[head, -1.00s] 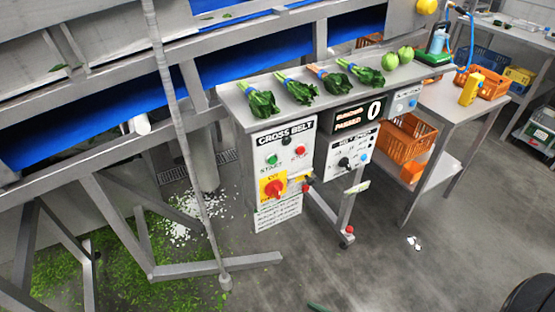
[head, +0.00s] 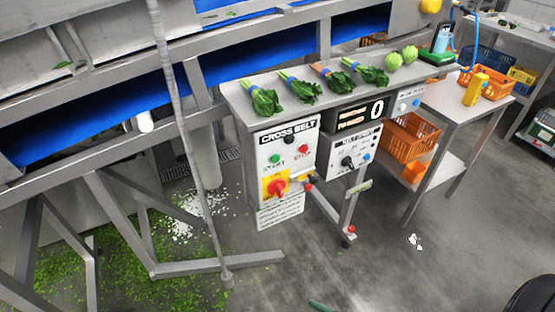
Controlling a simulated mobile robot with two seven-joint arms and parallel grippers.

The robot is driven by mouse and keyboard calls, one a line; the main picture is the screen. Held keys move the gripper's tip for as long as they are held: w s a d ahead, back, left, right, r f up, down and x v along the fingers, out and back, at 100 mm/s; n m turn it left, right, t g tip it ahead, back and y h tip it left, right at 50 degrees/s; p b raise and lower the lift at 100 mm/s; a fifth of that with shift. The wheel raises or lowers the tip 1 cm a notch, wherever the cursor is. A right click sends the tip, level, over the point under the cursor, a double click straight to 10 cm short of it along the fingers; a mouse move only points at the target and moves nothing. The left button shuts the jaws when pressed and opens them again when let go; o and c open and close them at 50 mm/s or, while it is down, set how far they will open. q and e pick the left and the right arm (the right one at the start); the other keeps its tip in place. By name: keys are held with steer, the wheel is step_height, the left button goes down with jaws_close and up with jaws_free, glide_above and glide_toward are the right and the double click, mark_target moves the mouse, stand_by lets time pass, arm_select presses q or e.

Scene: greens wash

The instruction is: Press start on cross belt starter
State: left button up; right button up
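The cross belt starter (head: 288,147) is a white box labelled CROSS BELT, fixed below the front of the steel bench. Its green start button (head: 274,159) is at the left and its red stop button (head: 303,149) at the right. A small dark knob or lamp (head: 289,139) sits between and above them. Below is a red rotary switch (head: 276,187) on a yellow plate. A lettered plate (head: 281,211) hangs under the box. Neither of my grippers shows in the head view.
The steel bench (head: 235,97) carries several bunches of greens (head: 266,100) and two round green heads. A second panel (head: 354,150) and a counter display reading 0 (head: 360,113) are to the right. A steel leg (head: 346,215) projects forward.

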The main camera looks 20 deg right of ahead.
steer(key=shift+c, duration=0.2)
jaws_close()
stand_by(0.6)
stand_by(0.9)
